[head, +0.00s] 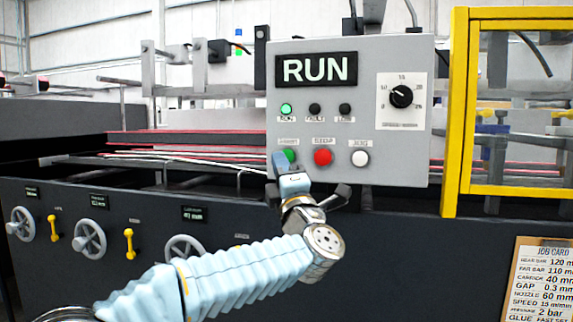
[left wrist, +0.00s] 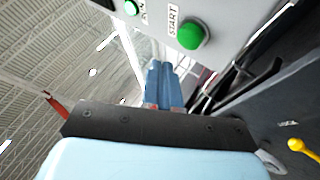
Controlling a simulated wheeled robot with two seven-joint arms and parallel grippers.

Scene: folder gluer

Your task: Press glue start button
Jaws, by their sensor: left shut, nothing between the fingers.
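The green start button (head: 291,155) is on the lower left of the grey control panel (head: 380,165). My left gripper (head: 280,163) is shut and empty, with its light blue fingers up beside the green button and partly over it. In the left wrist view, the button (left wrist: 192,35), labelled START, shows whole above and right of the shut fingertips (left wrist: 161,66). A gap shows between them there. I cannot tell from the head view whether they touch. The panel display (head: 316,69) reads RUN, and the left lamp (head: 286,108) glows green. My right gripper is not in view.
A red STOP button (head: 323,157) and a white JOG button (head: 360,158) sit right of the green one. A black dial (head: 402,96) is above. A yellow guard frame (head: 460,120) stands at right. Handwheels (head: 89,239) and yellow handles (head: 128,245) line the dark machine front.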

